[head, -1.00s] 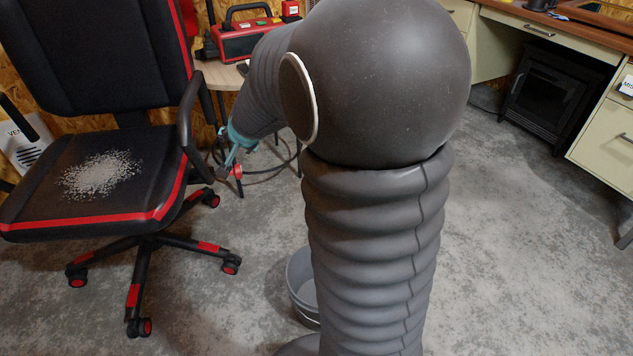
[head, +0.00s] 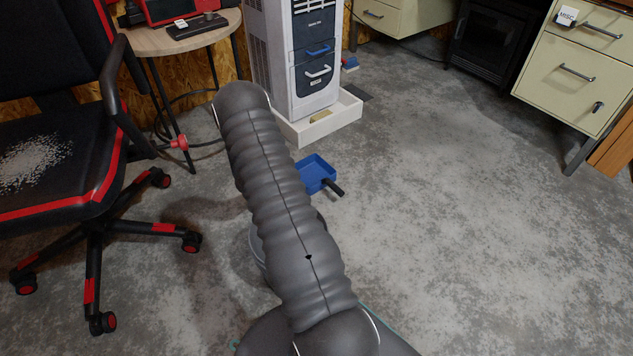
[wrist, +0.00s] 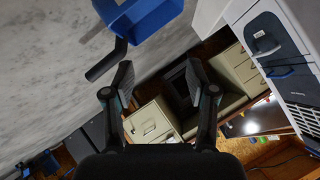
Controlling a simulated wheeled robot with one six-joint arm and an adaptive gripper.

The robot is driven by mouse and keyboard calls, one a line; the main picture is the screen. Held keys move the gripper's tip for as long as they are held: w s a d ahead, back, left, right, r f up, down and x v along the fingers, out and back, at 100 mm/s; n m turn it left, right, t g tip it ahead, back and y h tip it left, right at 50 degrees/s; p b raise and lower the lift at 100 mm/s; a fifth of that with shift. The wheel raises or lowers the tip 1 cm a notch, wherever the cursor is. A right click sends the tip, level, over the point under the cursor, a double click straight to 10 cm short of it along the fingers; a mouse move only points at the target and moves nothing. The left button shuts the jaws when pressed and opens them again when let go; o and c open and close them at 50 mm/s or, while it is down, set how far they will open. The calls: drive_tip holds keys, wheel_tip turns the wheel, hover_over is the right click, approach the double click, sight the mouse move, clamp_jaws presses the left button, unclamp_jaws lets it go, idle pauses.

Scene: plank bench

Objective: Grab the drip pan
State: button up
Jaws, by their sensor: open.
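A shallow square blue pan (head: 313,172) with a short black handle lies on the concrete floor in the head view, just right of my arm, which covers part of it. I take this to be the drip pan. In the wrist view the blue pan (wrist: 150,18) is at the top, cut off by the frame, its dark handle hanging down to the left of my fingers. My gripper (wrist: 160,85) is open with nothing between its fingers, and appears apart from the pan. In the head view the gripper is hidden.
A white machine (head: 303,60) stands in a low white tray (head: 340,115) behind the pan. An office chair (head: 70,180) and a round table (head: 180,38) are at left. Floor at right is clear.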

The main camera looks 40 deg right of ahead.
drive_tip(key=m+g+h, duration=0.1)
drive_tip(key=g, duration=0.1)
approach(320, 183)
drive_tip(key=x, duration=0.2)
drive_tip(key=b+x, duration=0.1)
drive_tip(key=x, duration=0.2)
drive_tip(key=shift+s+d, duration=0.1)
drive_tip(key=shift+d, duration=0.3)
drive_tip(key=shift+b+x, duration=0.8)
drive_tip(key=shift+x, duration=2.35)
drive_tip(key=shift+f, duration=0.15)
clamp_jaws()
